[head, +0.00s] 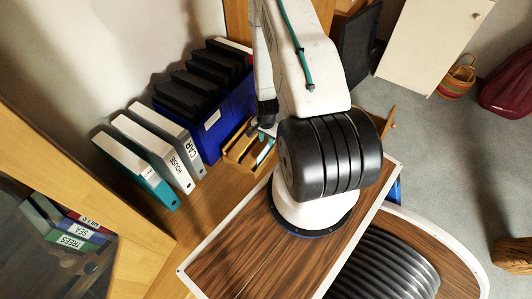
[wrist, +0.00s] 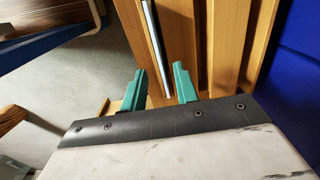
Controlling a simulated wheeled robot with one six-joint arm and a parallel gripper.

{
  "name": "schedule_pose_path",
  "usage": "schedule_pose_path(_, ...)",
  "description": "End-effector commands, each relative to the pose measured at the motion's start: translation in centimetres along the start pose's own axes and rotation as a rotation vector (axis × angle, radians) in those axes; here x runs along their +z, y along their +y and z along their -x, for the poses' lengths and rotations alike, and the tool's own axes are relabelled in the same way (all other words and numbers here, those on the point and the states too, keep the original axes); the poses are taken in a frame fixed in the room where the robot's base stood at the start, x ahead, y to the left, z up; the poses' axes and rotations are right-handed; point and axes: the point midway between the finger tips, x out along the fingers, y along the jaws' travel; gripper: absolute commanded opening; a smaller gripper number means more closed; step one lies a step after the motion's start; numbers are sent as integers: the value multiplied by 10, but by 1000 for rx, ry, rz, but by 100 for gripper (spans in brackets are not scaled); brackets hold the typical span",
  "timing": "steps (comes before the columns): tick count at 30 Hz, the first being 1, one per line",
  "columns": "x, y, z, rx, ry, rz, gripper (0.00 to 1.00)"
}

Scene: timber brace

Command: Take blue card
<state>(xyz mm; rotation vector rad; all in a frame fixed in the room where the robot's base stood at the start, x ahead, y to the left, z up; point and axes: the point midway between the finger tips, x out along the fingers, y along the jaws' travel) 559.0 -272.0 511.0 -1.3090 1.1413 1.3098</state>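My gripper (wrist: 159,72) has two teal fingers, which are apart. A thin card (wrist: 152,32) with a pale bluish-white face and a dark edge shows nearly edge-on in the wrist view. It runs down between the two fingers, with a gap on each side, and neither finger visibly touches it. It stands at the left of a wooden holder (wrist: 228,45) with upright slats. In the head view the holder (head: 240,150) sits beside the blue box; my arm partly hides it, and a pale blue-white piece (head: 264,153) shows there.
A blue box (head: 229,122) with black folders stands close beside the holder; its blue wall (wrist: 300,60) is at right in the wrist view. White and teal binders (head: 150,160) stand further left. Open grey floor (head: 425,125) lies beyond the desk.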

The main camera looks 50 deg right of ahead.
Motion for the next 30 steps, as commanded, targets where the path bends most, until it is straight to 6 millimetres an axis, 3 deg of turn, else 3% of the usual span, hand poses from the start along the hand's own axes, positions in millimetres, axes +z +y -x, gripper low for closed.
schedule_pose_path(9,2,1,-44,1,0,1,30)
schedule_pose_path(18,1,1,-50,1,1,2,30)
schedule_pose_path(19,1,1,-50,1,1,2,27)
schedule_pose_path(22,1,1,-50,1,1,2,0)
schedule_pose_path(30,1,1,-50,1,1,2,0)
